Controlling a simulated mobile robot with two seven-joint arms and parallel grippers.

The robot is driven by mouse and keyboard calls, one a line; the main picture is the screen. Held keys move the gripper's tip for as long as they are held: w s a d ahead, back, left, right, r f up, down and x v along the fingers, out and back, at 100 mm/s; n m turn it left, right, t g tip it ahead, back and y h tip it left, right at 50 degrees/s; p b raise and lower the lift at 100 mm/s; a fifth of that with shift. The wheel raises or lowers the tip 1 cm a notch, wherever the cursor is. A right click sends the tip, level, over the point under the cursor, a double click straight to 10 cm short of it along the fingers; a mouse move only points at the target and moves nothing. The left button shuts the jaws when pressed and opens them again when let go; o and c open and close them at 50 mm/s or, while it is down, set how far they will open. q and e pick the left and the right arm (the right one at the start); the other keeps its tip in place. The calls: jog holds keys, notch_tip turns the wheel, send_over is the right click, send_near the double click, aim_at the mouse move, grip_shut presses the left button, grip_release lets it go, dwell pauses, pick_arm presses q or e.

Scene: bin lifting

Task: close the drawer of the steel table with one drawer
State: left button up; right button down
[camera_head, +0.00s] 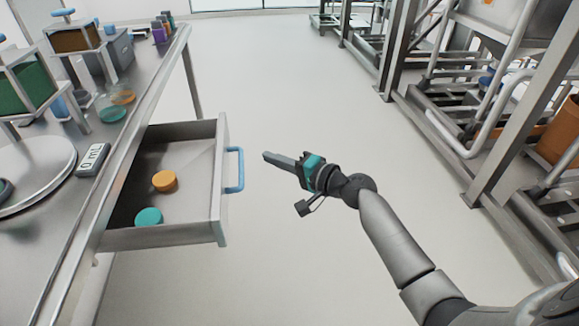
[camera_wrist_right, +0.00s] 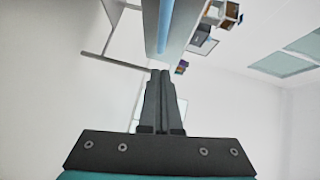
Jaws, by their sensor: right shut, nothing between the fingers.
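The steel table (camera_head: 170,62) stands at the left in the head view. Its drawer (camera_head: 221,178) is pulled out to the right, with a blue handle (camera_head: 236,169) on its front. An orange disc (camera_head: 164,181) and a teal disc (camera_head: 149,217) lie inside the drawer. My right gripper (camera_head: 266,156) is shut and empty, a short way right of the handle and pointing at it. In the right wrist view the shut fingers (camera_wrist_right: 160,75) show below the blue handle (camera_wrist_right: 163,28) and drawer front. My left gripper is not in view.
On the tabletop are a scale (camera_head: 92,160) reading 0 ml, a green box (camera_head: 28,85), teal and orange lids and several containers. Steel racks (camera_head: 480,130) with an orange bin (camera_head: 562,135) line the right side. The floor (camera_head: 270,80) between is clear.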

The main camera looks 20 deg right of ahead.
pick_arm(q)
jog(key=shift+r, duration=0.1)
pick_arm(e)
jog(key=shift+w+a+f, duration=0.15)
jog(key=shift+w+a, duration=0.05)
jog(key=shift+a, duration=0.45)
jog(key=shift+w+a+f, duration=0.15)
jog(key=shift+w+a, duration=0.05)
jog(key=shift+a, duration=0.45)
jog(key=shift+w+a+f, duration=0.15)
jog(key=shift+w+a, duration=0.05)
jog(key=shift+a, duration=0.45)
jog(key=shift+a, duration=0.1)
